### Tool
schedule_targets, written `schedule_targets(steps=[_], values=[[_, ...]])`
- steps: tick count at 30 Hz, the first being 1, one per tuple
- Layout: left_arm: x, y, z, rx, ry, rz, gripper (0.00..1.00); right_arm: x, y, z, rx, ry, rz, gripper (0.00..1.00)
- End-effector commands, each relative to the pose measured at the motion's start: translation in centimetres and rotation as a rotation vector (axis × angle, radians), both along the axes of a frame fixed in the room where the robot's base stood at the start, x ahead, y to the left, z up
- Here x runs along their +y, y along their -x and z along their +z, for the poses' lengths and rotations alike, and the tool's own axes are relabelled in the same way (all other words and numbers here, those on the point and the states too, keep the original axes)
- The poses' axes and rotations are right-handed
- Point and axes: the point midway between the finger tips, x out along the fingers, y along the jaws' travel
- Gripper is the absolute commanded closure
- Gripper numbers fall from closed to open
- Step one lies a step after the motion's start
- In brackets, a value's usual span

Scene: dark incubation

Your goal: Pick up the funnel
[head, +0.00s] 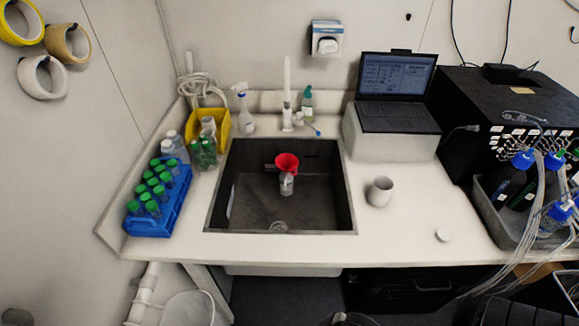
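A red funnel (287,163) is in the area of the dark sink (250,195), near its middle. It appears to sit upright in the mouth of a small clear bottle (287,184). The funnel's wide rim faces up, and its lower part is hidden by the bottle neck. Neither of my grippers shows in the head view.
A faucet (287,95) stands behind the sink. A blue rack (157,205) of green-capped tubes and a yellow bin (208,128) are left. A white cup (380,191) and a small white cap (442,235) stand right. The counter's front right is mostly clear.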

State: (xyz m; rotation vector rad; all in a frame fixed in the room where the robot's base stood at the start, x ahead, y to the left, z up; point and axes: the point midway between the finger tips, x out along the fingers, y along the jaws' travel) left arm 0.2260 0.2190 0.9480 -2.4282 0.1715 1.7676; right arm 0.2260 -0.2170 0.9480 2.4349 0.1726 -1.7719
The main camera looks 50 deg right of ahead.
Motion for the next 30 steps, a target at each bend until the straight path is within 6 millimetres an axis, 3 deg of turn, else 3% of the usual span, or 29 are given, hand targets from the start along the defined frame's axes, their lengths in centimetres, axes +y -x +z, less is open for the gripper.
schedule_targets(steps=[13, 27, 30], values=[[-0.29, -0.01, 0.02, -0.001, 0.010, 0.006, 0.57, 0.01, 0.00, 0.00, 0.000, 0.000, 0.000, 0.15], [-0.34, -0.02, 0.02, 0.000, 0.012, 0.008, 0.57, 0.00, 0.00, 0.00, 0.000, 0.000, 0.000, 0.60], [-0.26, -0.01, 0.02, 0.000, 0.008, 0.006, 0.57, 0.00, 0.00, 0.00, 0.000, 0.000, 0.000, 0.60]])
